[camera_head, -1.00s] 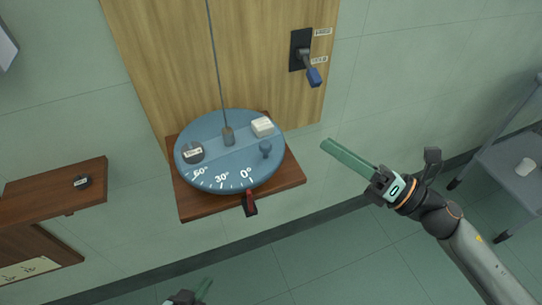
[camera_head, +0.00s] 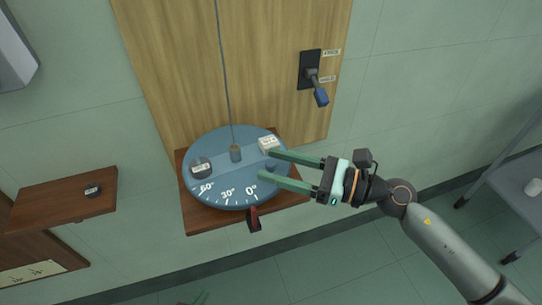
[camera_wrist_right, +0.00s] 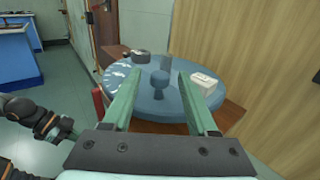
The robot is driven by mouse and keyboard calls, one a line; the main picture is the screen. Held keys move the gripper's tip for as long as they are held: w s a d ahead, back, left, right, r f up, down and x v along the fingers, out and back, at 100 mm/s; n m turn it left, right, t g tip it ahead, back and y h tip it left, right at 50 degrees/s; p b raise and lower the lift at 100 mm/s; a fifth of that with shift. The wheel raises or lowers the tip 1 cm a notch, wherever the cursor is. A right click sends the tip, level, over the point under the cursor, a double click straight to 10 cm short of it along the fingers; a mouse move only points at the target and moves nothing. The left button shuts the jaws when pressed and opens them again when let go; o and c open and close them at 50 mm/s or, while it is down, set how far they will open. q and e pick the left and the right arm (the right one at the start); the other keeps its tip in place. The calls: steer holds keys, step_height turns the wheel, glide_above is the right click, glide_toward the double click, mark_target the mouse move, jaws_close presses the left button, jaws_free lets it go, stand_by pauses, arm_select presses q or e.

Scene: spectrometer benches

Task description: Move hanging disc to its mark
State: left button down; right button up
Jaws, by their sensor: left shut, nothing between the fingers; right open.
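The blue hanging disc (camera_head: 225,180) hangs on a thin rod over a wooden shelf. Its front rim carries 0°, 30° and 60° marks. A red pointer (camera_head: 253,219) on the shelf edge stands close to the 0° mark. My right gripper (camera_head: 265,164) is open above the disc's right part. Its green fingers lie either side of the small blue knob (camera_head: 271,164), apart from it in the right wrist view (camera_wrist_right: 160,80). Whether the fingertips are down at knob height is unclear. My left gripper (camera_head: 196,299) barely shows at the bottom edge, shut and empty, away from the disc.
A white block (camera_head: 268,144) and a dark weight (camera_head: 201,167) sit on the disc. The wooden shelf (camera_head: 200,219) lies beneath it. A blue-handled switch (camera_head: 319,93) is on the wall panel. A side shelf (camera_head: 50,202) holds another dark weight (camera_head: 92,191).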

steer(key=shift+w+a, duration=0.25)
steer(key=shift+a, duration=0.45)
steer(key=shift+c, duration=0.4)
jaws_close()
stand_by(0.6)
